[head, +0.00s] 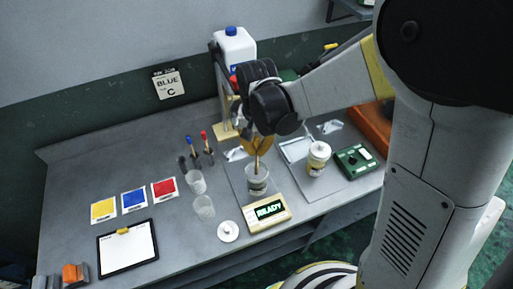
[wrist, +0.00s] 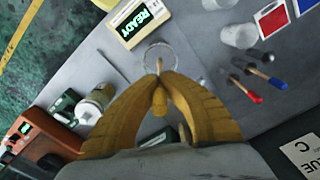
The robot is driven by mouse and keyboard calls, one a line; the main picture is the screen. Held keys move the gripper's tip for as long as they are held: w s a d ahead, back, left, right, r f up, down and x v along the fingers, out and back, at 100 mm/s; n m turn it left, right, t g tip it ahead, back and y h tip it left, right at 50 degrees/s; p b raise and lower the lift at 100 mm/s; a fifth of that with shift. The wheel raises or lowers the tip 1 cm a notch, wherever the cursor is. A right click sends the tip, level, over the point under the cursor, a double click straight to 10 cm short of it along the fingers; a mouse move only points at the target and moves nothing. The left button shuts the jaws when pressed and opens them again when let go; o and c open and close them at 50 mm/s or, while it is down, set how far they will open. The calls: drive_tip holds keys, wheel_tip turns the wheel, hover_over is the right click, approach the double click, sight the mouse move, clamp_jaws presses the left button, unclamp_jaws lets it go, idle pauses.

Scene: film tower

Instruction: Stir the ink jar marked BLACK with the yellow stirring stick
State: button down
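My gripper (head: 260,150) points down above a clear open jar (head: 257,181) with a label too small to read. In the wrist view, the two yellow-gold fingers (wrist: 160,78) close together around a thin yellowish stick (wrist: 159,66). The stick's lower end reaches over or into the round mouth of the jar (wrist: 147,58); how deep it goes I cannot tell. A second jar (head: 318,158) with a white lid and yellowish label stands to the right. I cannot read BLACK on either jar.
A READY display (head: 269,211) stands just in front of the open jar, with a round white lid (head: 228,231) beside it. A white bottle (head: 234,48) stands behind; a green device (head: 355,160) is right.

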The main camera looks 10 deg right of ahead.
drive_tip(key=shift+f+b, duration=2.2)
drive_tip(key=shift+f, duration=0.6)
